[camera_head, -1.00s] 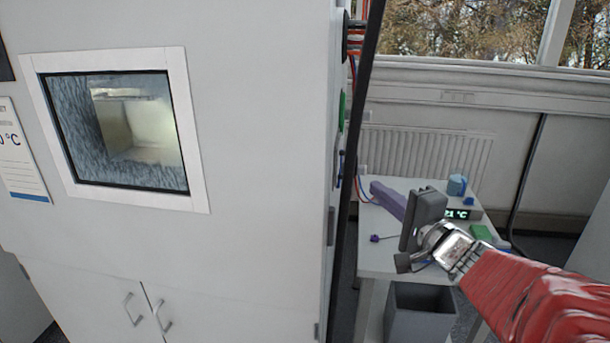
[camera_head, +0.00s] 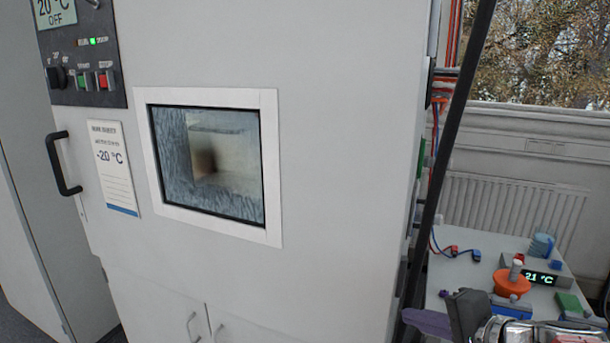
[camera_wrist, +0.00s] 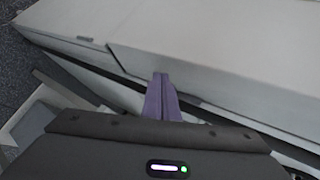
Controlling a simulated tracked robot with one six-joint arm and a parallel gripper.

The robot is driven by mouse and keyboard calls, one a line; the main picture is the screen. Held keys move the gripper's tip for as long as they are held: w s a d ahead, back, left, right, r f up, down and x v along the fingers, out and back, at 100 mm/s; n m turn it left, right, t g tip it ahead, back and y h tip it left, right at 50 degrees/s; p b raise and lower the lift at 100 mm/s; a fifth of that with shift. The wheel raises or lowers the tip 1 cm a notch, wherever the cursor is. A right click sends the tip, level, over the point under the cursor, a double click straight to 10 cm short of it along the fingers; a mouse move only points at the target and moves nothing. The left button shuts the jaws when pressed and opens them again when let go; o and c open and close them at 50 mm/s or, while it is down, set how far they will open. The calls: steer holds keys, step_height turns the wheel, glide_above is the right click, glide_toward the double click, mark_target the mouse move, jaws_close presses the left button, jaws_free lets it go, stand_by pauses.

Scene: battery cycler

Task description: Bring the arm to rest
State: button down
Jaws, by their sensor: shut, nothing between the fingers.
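My gripper (camera_head: 420,320) is at the bottom edge of the head view, right of centre. Its purple fingers point left, near the lower right edge of the tall grey chamber (camera_head: 330,60). Part of my arm is cut off by the picture's edge. In the wrist view the two purple fingers (camera_wrist: 161,88) are together and hold nothing. They point at the pale cabinet surfaces beyond. I cannot tell the gap to the chamber.
A white table (camera_head: 470,275) stands right of the chamber. It holds an orange piece (camera_head: 511,283), a display reading 21 °C (camera_head: 541,278), a blue cup (camera_head: 541,246) and cable ends. A dark post (camera_head: 450,130) runs along the chamber's right side. The chamber door is shut.

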steer(key=s+a+f+n+g+h, duration=0.1)
steer(key=s+f+n+g+h, duration=0.1)
steer(key=s+f+n+g, duration=0.3)
steer(key=s+a+f+n+g+h, duration=0.1)
steer(key=s+n+h, duration=0.2)
steer(key=s, duration=0.5)
steer(key=a+r+n, duration=0.1)
steer(key=r+n, duration=0.1)
steer(key=s+a+r+n+t+h, duration=0.1)
steer(key=a+n, duration=0.1)
steer(key=shift+a+r, duration=0.15)
steer(key=shift+r, duration=0.2)
steer(key=shift+a+n, duration=0.1)
steer(key=shift+n, duration=0.2)
